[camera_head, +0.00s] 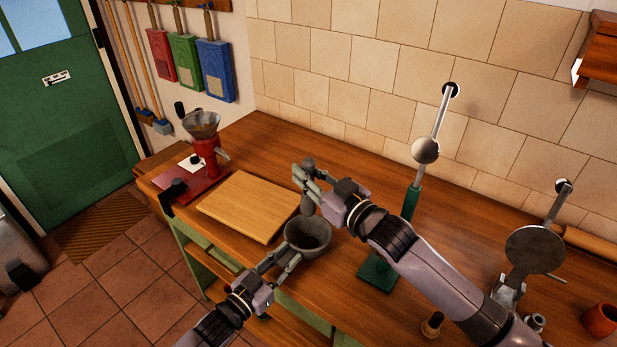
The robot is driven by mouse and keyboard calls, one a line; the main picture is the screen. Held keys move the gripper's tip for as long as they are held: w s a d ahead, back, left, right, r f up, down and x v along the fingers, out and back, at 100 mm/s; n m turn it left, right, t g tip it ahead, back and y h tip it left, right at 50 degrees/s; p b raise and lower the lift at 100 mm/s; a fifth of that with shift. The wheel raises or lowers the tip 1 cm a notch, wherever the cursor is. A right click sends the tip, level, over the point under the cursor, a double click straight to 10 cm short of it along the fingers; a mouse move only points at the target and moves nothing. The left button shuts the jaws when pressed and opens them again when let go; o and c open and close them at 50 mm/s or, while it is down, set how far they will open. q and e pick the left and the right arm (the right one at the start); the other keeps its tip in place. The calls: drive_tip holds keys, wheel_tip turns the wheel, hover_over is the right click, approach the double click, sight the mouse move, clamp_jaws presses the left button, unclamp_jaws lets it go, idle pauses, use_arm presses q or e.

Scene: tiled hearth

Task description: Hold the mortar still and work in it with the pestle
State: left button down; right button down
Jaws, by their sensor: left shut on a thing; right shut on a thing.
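The mortar (310,239) is a grey bowl on the wooden counter, near its front edge. My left gripper (287,256) is shut on the mortar's near left side. The pestle (307,204) is grey and roughly upright, with its lower end at the mortar's far rim. My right gripper (308,180) is shut on the pestle above the mortar. Its fingers hide part of the pestle. Whether the pestle's tip touches the bowl's inside is unclear.
A wooden board (249,206) lies left of the mortar. A red grinder (205,155) stands beyond it. A green stand (379,268) with a lever is close on the right. A metal press (533,250) and a red-brown pot (600,320) are farther right.

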use_arm(q)
drive_tip(key=c, duration=1.3)
unclamp_jaws()
drive_tip(key=v, duration=1.2)
